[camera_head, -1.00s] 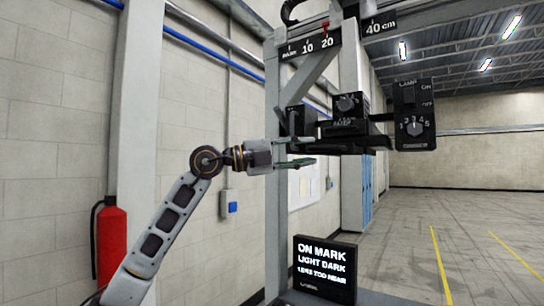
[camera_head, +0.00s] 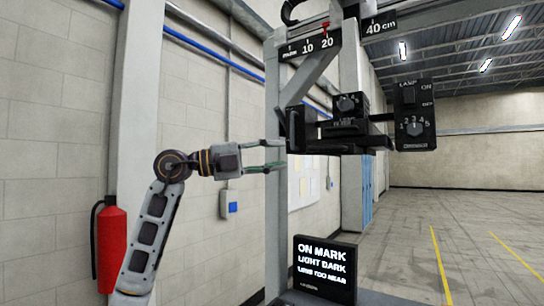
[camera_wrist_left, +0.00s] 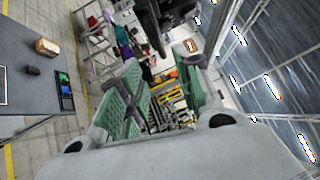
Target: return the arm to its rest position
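My left arm comes up from the lower left in the head view. Its gripper (camera_head: 283,154) points right, its two green-padded fingers spread with nothing between them. The fingertips are close to the left end of the black fixture (camera_head: 345,140), seemingly just short of it; exact contact is hard to tell. In the left wrist view the two green fingers (camera_wrist_left: 162,95) stand apart with a clear gap. My right gripper is in neither view.
The black fixture hangs on a grey post (camera_head: 276,220) with a scale beam above. A black control box (camera_head: 414,115) hangs to its right. A lit text screen (camera_head: 324,268) stands below. A red fire extinguisher (camera_head: 111,245) is by the wall. Open floor lies at right.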

